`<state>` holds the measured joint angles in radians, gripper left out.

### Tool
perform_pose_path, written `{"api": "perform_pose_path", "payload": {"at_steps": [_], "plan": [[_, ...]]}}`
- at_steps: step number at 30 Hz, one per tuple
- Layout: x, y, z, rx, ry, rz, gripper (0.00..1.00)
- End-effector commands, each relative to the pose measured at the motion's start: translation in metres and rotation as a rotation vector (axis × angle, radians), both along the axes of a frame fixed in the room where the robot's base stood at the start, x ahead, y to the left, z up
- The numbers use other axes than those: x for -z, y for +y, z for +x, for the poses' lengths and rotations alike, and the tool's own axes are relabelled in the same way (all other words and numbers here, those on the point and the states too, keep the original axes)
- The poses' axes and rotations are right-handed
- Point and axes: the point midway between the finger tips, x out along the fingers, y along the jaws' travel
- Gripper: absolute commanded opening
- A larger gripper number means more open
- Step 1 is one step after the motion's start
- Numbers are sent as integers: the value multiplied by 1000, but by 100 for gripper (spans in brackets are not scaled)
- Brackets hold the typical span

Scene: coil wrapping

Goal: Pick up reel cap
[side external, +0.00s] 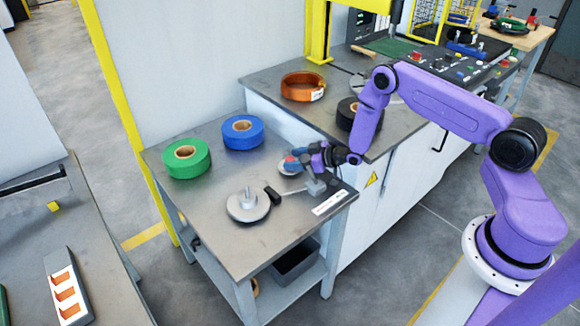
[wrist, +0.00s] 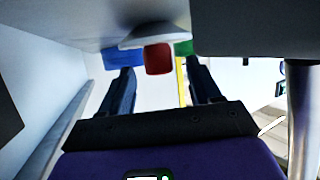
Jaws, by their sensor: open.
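The reel cap seems to be the pale disc (side external: 287,169) with a red knob (side external: 289,160), on the steel table (side external: 190,225) in the side view. In the wrist view the red knob (wrist: 158,58) and the pale disc (wrist: 155,38) are at top centre, with the table surface above them. My gripper (side external: 295,157) is beside the knob, low over the table, its fingers pointing left. In the wrist view my gripper (wrist: 160,70) is open, one finger on each side of the knob. Contact with the knob cannot be told.
A green roll (side external: 187,158) and a blue roll (side external: 242,132) lie behind the cap. A grey spindle plate (side external: 248,205) and a bracketed rod (side external: 315,186) are in front. An orange coil (side external: 303,87) and a black roll (side external: 347,112) are on the adjoining counter (side external: 262,82).

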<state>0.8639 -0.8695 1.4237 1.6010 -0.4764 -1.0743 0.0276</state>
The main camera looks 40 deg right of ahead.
Motion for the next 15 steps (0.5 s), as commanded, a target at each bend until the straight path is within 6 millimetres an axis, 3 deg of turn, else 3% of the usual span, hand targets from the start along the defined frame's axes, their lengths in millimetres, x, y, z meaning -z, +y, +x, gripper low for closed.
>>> {"api": "perform_pose_path", "payload": {"at_steps": [3,9,15], "plan": [[0,0,0,0,0,0,60],[0,0,0,0,0,0,0],[-1,0,0,0,-1,0,0]]}}
